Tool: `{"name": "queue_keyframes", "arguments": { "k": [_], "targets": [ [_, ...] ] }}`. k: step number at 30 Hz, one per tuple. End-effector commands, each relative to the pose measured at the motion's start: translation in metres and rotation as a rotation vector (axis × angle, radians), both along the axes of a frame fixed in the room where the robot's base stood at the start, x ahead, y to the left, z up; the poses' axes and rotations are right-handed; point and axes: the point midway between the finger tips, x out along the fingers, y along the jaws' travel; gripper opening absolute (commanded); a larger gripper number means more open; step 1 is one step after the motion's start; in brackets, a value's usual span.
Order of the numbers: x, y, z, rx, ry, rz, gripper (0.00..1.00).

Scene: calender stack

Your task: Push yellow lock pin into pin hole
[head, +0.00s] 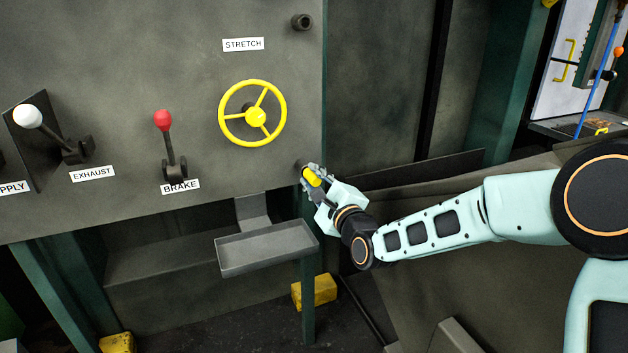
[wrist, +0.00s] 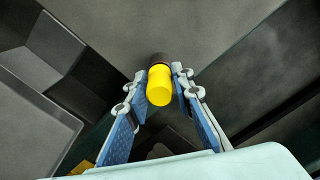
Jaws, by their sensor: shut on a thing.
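The yellow lock pin (head: 312,177) is at the lower right corner of the grey panel, below and right of the yellow handwheel. My gripper (head: 314,174) is shut on it, with a finger on either side. In the wrist view the pin (wrist: 160,86) is a yellow cylinder between the blue-padded fingers, its near end facing the camera. Its far end meets a dark round collar (wrist: 160,58) at the panel face. The pin hole itself is hidden behind the pin, and I cannot tell how deep the pin sits.
The yellow handwheel (head: 278,122) is above left of my gripper. A red-knobbed brake lever (head: 163,120) stands farther left. A grey tray (head: 264,262) juts out below the panel, left of my gripper. A dark round fitting (head: 302,22) is near the panel's top.

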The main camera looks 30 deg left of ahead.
Motion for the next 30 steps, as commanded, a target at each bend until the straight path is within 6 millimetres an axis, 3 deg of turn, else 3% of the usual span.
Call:
{"name": "queue_keyframes", "arguments": {
  "k": [14, 15, 20, 26, 30],
  "targets": [
    [0.0057, 0.007, 0.001, 0.001, -0.001, -0.001, 0.0],
    [0.0056, 0.0069, 0.0011, 0.002, -0.001, 0.0, 0.23],
    [0.0056, 0.0068, 0.0009, 0.001, -0.001, 0.0, 0.4],
    [0.0055, 0.0067, 0.0006, 0.001, -0.001, 0.0, 0.42],
    [0.0054, 0.0065, -0.0001, 0.0, 0.0, 0.0, 0.52]
  ]
}}
